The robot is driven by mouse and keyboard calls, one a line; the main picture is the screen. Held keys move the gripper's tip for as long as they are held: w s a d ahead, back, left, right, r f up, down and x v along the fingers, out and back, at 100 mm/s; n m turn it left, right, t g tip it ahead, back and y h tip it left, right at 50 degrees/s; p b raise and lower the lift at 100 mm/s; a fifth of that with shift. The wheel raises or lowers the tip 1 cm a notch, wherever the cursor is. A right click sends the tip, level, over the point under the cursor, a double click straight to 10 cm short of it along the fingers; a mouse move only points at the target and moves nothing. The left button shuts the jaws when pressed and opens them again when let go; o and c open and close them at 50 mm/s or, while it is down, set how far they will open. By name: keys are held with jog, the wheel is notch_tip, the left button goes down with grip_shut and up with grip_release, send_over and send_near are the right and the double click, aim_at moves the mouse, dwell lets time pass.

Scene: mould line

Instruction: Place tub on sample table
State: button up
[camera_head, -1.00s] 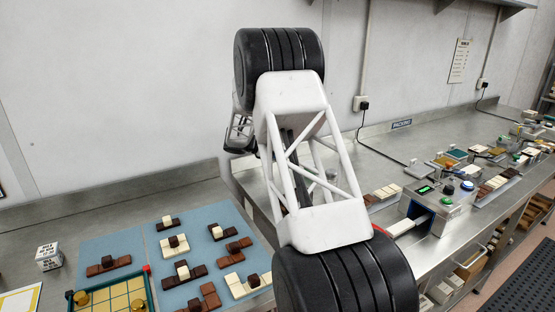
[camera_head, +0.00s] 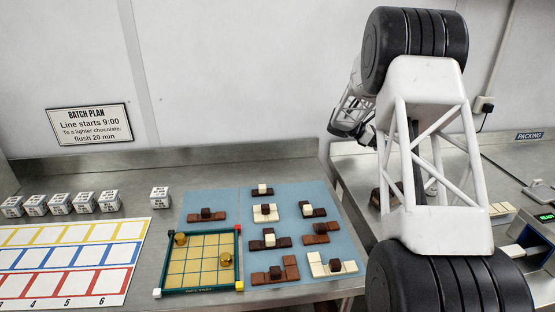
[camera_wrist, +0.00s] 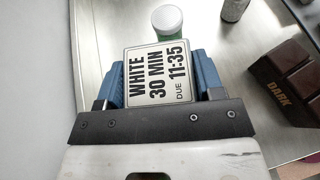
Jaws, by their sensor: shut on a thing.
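In the wrist view my gripper (camera_wrist: 157,72) has its blue fingers shut on a square white labelled block (camera_wrist: 156,68). Its face reads "WHITE 30 MIN DUE 11:35". Just beyond the fingertips is a small round tub (camera_wrist: 168,18) with a white lid and a green side. I cannot tell whether it touches the block. A grey metal surface (camera_wrist: 236,62) lies below. In the head view my arm hides the gripper and what it holds.
A dark brown bar marked "DARK" (camera_wrist: 290,75) lies right of my gripper, with a grey cylinder (camera_wrist: 234,8) above it. Lettered white cubes (camera_head: 84,202), a coloured grid board (camera_head: 65,262), a green-framed tray (camera_head: 200,262) and blue mats with chocolate pieces (camera_head: 332,240) occupy the bench.

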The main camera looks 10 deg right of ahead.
jog(key=w+a+n+t+y, duration=0.1)
jog(key=w+a+n+t, duration=0.25)
jog(key=a, duration=1.15)
jog(key=w+a+r+n+t+y, duration=0.1)
jog(key=w+a+n+t, duration=0.2)
jog(key=a, duration=1.3)
jog(key=w+a+n+t+y, duration=0.1)
jog(key=a+n+t, duration=0.35)
jog(key=a, duration=1.05)
jog(key=s+a+n+t+y, duration=0.1)
jog(key=s+a+n+y, duration=0.2)
jog(key=a, duration=1.2)
jog(key=s+a+n+t+y, duration=0.2)
jog(key=s+a, duration=0.7)
jog(key=a, duration=0.6)
jog(key=s+a+n+t+y, duration=0.2)
jog(key=s+a+n+y, duration=0.2)
jog(key=a, duration=1.1)
jog(key=shift+s+a+f+y, duration=0.2)
jog(key=shift+s+f+y, duration=0.1)
jog(key=shift+s+y, duration=0.55)
jog(key=shift+s, duration=0.1)
jog(key=shift+f, duration=3.15)
